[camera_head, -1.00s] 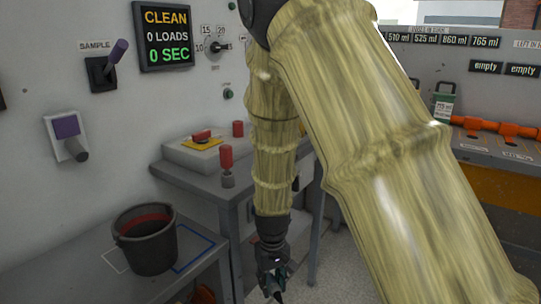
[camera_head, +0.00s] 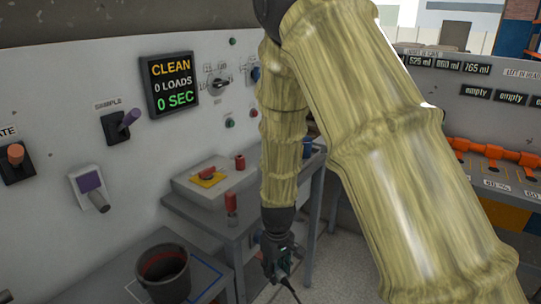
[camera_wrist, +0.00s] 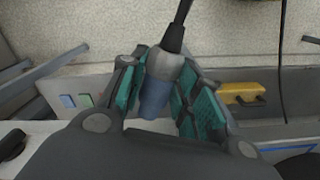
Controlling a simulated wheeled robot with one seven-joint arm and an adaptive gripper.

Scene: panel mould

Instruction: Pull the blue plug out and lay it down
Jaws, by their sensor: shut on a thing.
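My gripper (camera_wrist: 163,75) is shut on the blue plug (camera_wrist: 155,97) in the wrist view, with teal finger pads on either side of it. The plug's blue end points toward my palm, and a grey collar with a black cable (camera_wrist: 178,30) leads away from it. No socket shows around the plug. In the head view my gripper (camera_head: 275,262) hangs in front of the grey bench, above the floor, with the black cable below it. The plug itself is too small and dark to make out there.
A grey bench (camera_head: 213,212) stands by the wall panel with a red-topped post (camera_head: 231,208) and a yellow-based red button (camera_head: 207,175). A dark bucket (camera_head: 163,275) stands on a lower table at left. A blue cylinder (camera_head: 308,147) shows behind my arm.

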